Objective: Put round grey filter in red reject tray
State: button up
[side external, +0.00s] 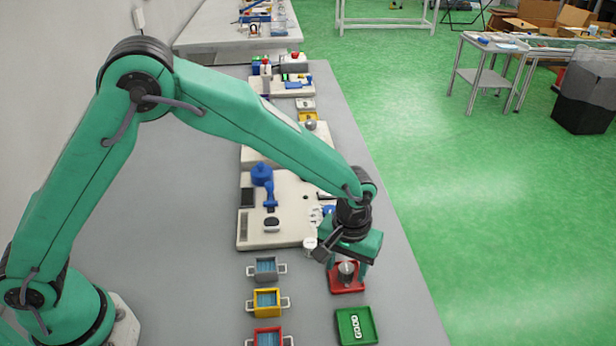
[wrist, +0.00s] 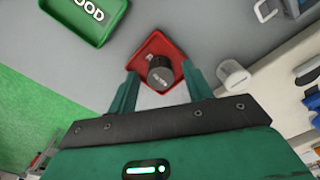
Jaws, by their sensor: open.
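The round grey filter (side external: 346,268) is a short dark cylinder over the red reject tray (side external: 334,290), and it appears to stand inside it. In the wrist view the filter (wrist: 158,80) shows against the floor of the red tray (wrist: 151,40), with light marks on it. My gripper (side external: 347,264) is directly above the tray, pointing down. In the wrist view my gripper (wrist: 160,72) has its two green fingers apart, one on each side of the filter, with gaps between. The filter's underside is hidden.
A green tray marked GOOD (side external: 357,325) lies in front of the red tray. A small white cylinder (side external: 310,246) stands close by on the left. Grey (side external: 266,265), yellow (side external: 265,291) and red (side external: 267,331) handled bins line the left. A white machine base (side external: 285,236) is behind.

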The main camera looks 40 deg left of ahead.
aim_at(346, 269)
jog(key=shift+r, duration=0.1)
notch_tip(346, 269, up, 12)
dwell(0.6)
dwell(0.5)
jog(key=s+a+r+m+t, duration=0.1)
jog(key=s+a+r, duration=0.2)
jog(key=a+r, duration=0.35)
jog(key=s+a+r+t, duration=0.1)
jog(key=s+a+r, duration=0.25)
jog(key=a, duration=0.55)
jog(key=s+a+m+t, duration=0.1)
jog(key=s+a+t, duration=0.2)
jog(key=s+a, duration=0.8)
jog(key=shift+s+a+r+t, duration=0.2)
jog(key=shift+s+r+t, duration=0.1)
jog(key=shift+s, duration=0.5)
